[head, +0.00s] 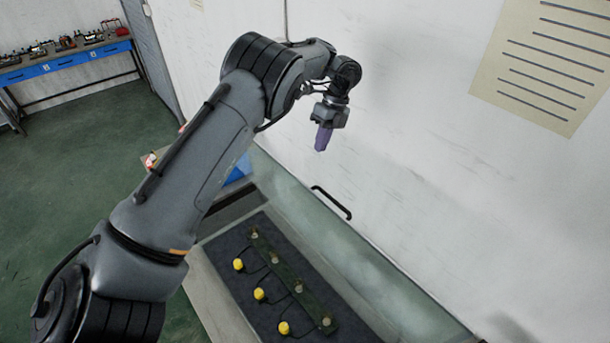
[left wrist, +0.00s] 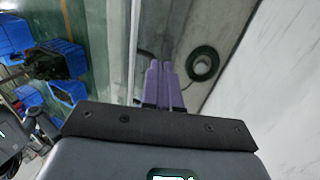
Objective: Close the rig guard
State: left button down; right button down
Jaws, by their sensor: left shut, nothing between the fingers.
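The rig guard (head: 375,273) looks like a clear, pale panel along the wall side of the rig, raised at the back of the dark bed. Its black bar handle (head: 331,202) sits near its upper edge. The dark bed (head: 232,292) lies uncovered in front, with a green strip (head: 290,278) and several yellow-capped parts on it. My left gripper (head: 321,140) has purple fingers, shut and empty, pointing down above the handle and apart from it. The fingers also show in the left wrist view (left wrist: 163,84); the handle cannot be made out there. My right gripper is out of view.
A white wall (head: 420,130) stands close behind the rig. A blue item (head: 238,170) is partly hidden behind my left arm. In the left wrist view, a dark coil (left wrist: 202,66) and blue bins (left wrist: 62,60) show. A blue-fronted bench (head: 65,62) stands far left.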

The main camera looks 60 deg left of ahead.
pick_arm(q)
jog(key=s+d+f+p, duration=0.1)
jog(key=s+f+p, duration=0.1)
jog(key=s+f, duration=0.4)
jog(key=shift+d+f, duration=0.25)
jog(key=shift+f, duration=0.25)
jog(key=shift+s, duration=0.15)
